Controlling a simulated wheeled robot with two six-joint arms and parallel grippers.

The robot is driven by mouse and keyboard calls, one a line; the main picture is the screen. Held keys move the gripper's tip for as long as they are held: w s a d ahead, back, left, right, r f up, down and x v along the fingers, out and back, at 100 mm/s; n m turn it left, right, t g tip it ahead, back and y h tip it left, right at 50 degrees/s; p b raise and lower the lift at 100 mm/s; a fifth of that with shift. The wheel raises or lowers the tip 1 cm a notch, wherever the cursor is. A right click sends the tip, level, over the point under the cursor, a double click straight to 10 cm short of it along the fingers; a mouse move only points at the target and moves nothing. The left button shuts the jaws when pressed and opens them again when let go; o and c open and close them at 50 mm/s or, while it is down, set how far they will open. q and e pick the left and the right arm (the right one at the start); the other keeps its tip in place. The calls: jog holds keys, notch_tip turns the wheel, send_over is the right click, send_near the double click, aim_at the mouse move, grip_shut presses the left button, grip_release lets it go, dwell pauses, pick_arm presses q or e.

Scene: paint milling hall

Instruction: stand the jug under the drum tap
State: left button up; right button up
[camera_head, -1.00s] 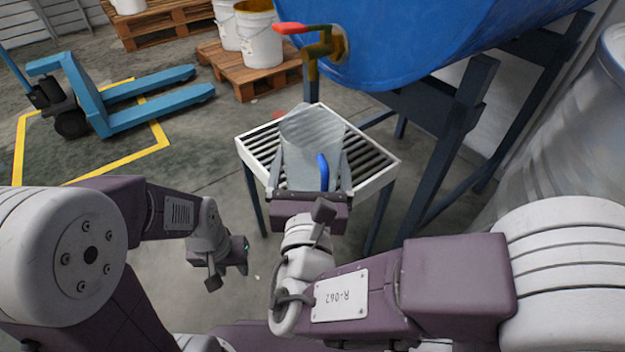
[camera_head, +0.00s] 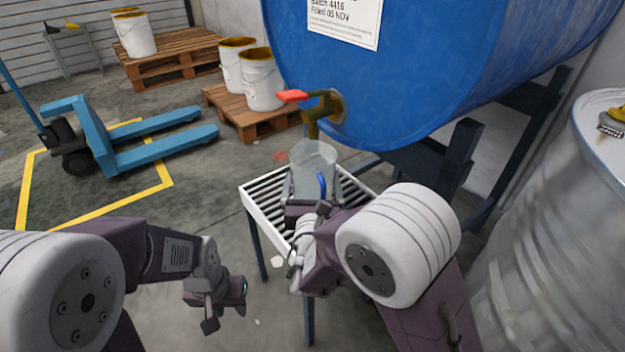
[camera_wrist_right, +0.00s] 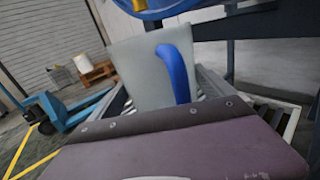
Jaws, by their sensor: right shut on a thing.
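The jug (camera_head: 313,158) is translucent grey with a blue handle (camera_head: 321,184). It is over the slatted stand, its rim just below and in front of the drum tap (camera_head: 322,108) in the head view. Whether the rim is directly under the spout, or its base touches the slats, I cannot tell. My right gripper (camera_head: 312,190) is shut on the jug from the near side. The jug (camera_wrist_right: 138,75) and its handle fill the middle of the right wrist view. My left gripper (camera_head: 230,295) hangs low at left, away from the jug; its fingers are not clear.
The slatted stand (camera_head: 262,212) has a white rim and dark legs. The blue drum (camera_head: 400,75) lies on a dark frame above it. A metal drum (camera_head: 550,240) stands at right. White buckets on pallets and a blue pallet truck (camera_head: 140,145) stand at left; floor there is open.

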aim_at(312, 185)
jog(key=shift+w, duration=1.15)
notch_tip(312, 185, down, 4)
jog(key=b, duration=0.2)
jog(key=shift+r+b, duration=0.1)
jog(key=shift+b, duration=0.25)
jog(key=shift+r, duration=0.2)
jog(key=shift+f, duration=0.15)
jog(key=o, duration=1)
jog(key=shift+f, duration=0.1)
jog(key=shift+c, duration=0.2)
jog(key=shift+o, duration=0.6)
jog(key=shift+r+p, duration=0.3)
jog(key=shift+r, duration=0.1)
jog(key=s+p, duration=0.4)
jog(key=s, duration=0.7)
jog(key=shift+a, duration=0.2)
jog(key=shift+s+f, duration=0.1)
jog(key=shift+s, duration=0.4)
